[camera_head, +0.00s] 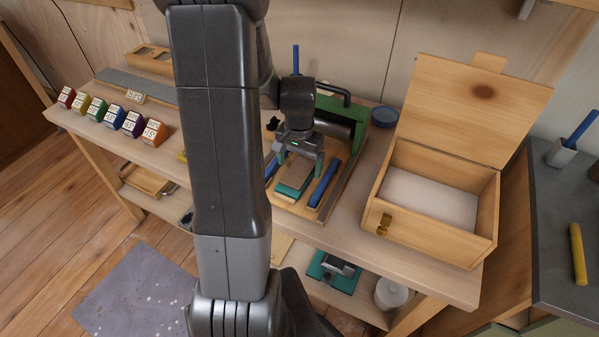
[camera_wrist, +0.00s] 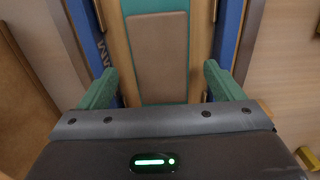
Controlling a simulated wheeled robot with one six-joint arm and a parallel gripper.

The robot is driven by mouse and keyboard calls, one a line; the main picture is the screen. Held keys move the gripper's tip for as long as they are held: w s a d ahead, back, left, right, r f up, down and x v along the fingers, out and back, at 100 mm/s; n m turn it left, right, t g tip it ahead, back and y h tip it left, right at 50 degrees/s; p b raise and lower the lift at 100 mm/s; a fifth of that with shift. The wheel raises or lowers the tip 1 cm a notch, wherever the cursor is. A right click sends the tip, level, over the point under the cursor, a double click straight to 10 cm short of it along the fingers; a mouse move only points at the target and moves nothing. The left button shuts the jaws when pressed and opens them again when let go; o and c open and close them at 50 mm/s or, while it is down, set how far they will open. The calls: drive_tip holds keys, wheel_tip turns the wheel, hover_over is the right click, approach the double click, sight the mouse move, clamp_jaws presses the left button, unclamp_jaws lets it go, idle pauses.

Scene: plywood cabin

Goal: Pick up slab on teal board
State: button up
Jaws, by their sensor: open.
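The slab (camera_wrist: 158,60) is a flat brown rectangle lying on the teal board (camera_wrist: 177,30) in the wrist view. In the head view the slab (camera_head: 297,172) shows small on the teal board (camera_head: 290,190), partly under my gripper. My gripper (camera_head: 299,160) is open above them, with its green fingers apart. In the wrist view the fingers of my gripper (camera_wrist: 155,88) stand either side of the slab and the board, with nothing between them gripped. I cannot tell the exact height of the fingertips over the slab.
Blue bars (camera_head: 325,183) flank the board on a wooden base. An open wooden box (camera_head: 440,228) stands at the right, a green frame (camera_head: 355,110) behind. Several coloured blocks (camera_head: 112,117) line the bench at the left. A dark blue dish (camera_head: 384,116) sits near the wall.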

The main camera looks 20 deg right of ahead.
sight(299, 173)
drive_tip(key=shift+a+f, duration=0.1)
drive_tip(key=shift+f, duration=1.2)
drive_tip(key=shift+c, duration=0.2)
drive_tip(key=c, duration=1.3)
